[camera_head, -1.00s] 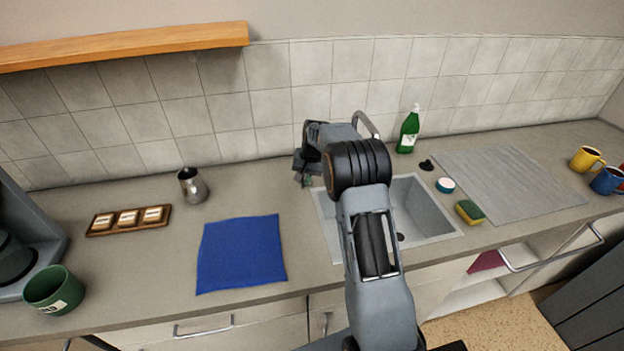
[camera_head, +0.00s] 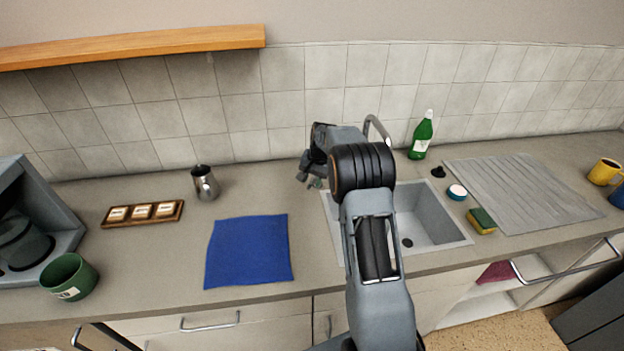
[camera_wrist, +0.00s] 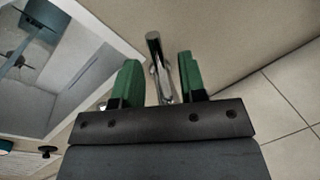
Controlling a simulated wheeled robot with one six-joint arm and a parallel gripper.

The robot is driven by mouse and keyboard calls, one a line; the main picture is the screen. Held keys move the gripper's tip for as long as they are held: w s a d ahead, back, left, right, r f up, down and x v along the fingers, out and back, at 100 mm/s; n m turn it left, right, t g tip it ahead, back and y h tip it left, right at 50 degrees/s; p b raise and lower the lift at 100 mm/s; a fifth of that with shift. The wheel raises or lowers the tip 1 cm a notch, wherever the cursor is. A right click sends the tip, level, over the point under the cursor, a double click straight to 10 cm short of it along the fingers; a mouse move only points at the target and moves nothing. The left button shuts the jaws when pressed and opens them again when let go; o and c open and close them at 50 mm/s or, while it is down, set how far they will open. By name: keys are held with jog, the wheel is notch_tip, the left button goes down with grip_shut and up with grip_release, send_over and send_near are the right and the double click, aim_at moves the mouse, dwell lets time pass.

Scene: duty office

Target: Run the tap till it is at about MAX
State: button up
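The chrome tap (camera_head: 378,127) stands behind the sink (camera_head: 462,238); its arched spout shows past my arm, and its base is hidden. In the wrist view a chrome bar of the tap (camera_wrist: 155,50) rises between the green fingertips of my gripper (camera_wrist: 160,75). The fingers stand apart with a gap on both sides of the bar; I cannot tell whether either touches it. In the head view my gripper (camera_head: 313,178) is at the sink's back left corner, partly hidden by my wrist. No water shows. A metal jug (camera_head: 205,184) stands upright on the counter to the left. I see no MAX mark.
A blue cloth (camera_head: 248,250), a wooden tray (camera_head: 112,222), a green mug (camera_head: 70,277) and a coffee machine (camera_head: 62,232) are left. A green bottle (camera_head: 422,136), a sponge (camera_head: 482,221), a drainboard (camera_head: 520,190) and a yellow mug (camera_head: 603,171) are right. A shelf (camera_head: 130,45) hangs above.

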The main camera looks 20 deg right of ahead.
notch_tip(320, 180, up, 14)
jog(key=s+d+b, duration=0.1)
jog(key=d, duration=0.1)
jog(key=shift+s+f, duration=0.25)
jog(key=shift+s, duration=0.15)
dwell(3.4)
